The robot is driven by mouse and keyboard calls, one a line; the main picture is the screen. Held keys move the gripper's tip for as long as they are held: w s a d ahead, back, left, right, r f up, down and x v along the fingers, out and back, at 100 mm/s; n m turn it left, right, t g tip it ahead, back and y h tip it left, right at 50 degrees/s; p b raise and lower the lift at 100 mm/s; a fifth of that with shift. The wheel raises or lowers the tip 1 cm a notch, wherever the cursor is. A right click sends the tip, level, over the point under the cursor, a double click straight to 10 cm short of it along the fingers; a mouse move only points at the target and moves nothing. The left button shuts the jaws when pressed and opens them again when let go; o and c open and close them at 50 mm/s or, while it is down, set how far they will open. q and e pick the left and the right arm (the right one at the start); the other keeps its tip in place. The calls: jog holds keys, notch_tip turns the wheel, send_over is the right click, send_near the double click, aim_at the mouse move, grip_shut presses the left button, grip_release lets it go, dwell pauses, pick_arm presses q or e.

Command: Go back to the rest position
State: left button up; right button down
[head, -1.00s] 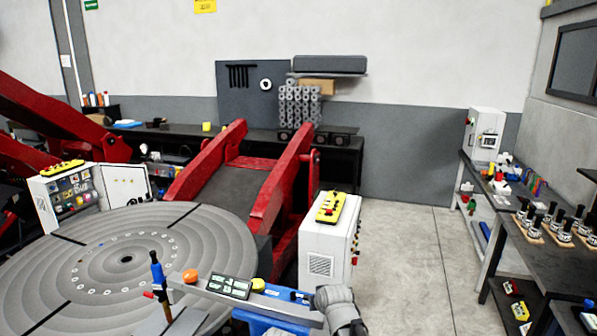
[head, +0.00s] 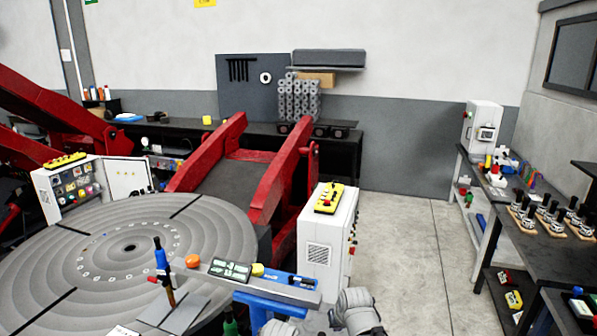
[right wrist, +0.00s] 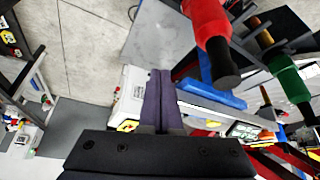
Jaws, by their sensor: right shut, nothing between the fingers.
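My right gripper (right wrist: 159,85) shows in the right wrist view with its two dark fingers shut together and nothing between them. In the head view, grey parts of my right arm stand at the bottom, right of the blue stand. My left gripper is in neither current view. No marker for a rest position shows.
A large round grey turntable (head: 60,270) fills the lower left. A blue stand (head: 270,303) with a tool-laden bar is close to my right arm. A white cabinet (head: 322,235) stands behind it. A bench (head: 560,250) is at right; the floor (head: 405,240) between is clear.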

jog(key=s+d+f+m+g, duration=0.15)
jog(key=s+d+g, duration=0.35)
jog(key=s, duration=0.8)
jog(key=s+a+f+n+b, duration=0.1)
jog(key=s+a+f+b, duration=0.1)
jog(key=f+b, duration=0.5)
jog(key=s+a+f+n+h+b, duration=0.1)
jog(key=a+f+b, duration=0.3)
jog(key=f+b, duration=0.4)
jog(key=s+a+f+n+b, duration=0.2)
jog(key=s+a+f+b, duration=0.1)
jog(key=f+b, duration=0.5)
jog(key=shift+s+a+f+g+h, duration=0.15)
jog(key=shift+a+f+g+h, duration=0.2)
jog(key=shift+a+f, duration=0.2)
